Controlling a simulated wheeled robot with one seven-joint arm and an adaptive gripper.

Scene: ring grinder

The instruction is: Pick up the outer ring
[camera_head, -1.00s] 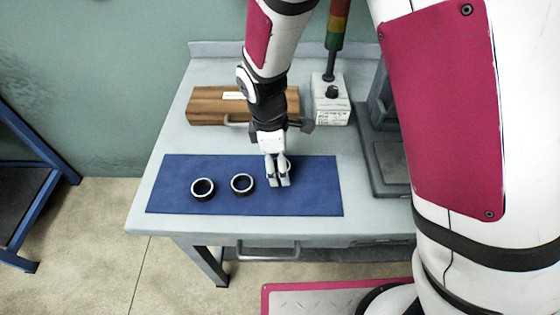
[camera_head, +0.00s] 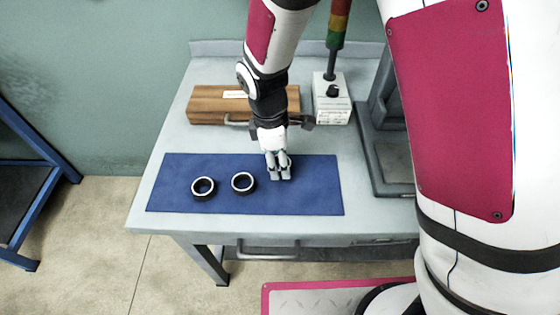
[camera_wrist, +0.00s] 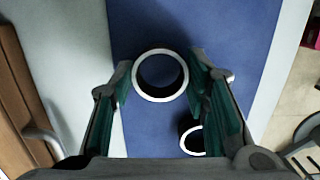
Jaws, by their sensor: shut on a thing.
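My gripper (camera_head: 279,177) is over the right part of the blue mat, pointing down. In the wrist view its two fingers (camera_wrist: 160,78) are shut on a ring (camera_wrist: 138,90) with a bright rim and dark inside, one finger on each side. I take this as the outer ring; in the head view the fingers mostly hide it. I cannot tell for sure how far it is above the mat. Two similar dark rings with light rims lie on the mat to the left: the middle ring (camera_head: 233,188) and the left ring (camera_head: 194,192). The middle ring also shows partly in the wrist view (camera_wrist: 187,149).
The blue mat (camera_head: 318,200) lies on a grey table (camera_head: 160,222). A wooden box (camera_head: 205,107) with a handle stands behind the mat. A white control box (camera_head: 331,103) with a signal tower is at back right, beside a dark grey machine (camera_head: 387,180). The mat's right end is clear.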

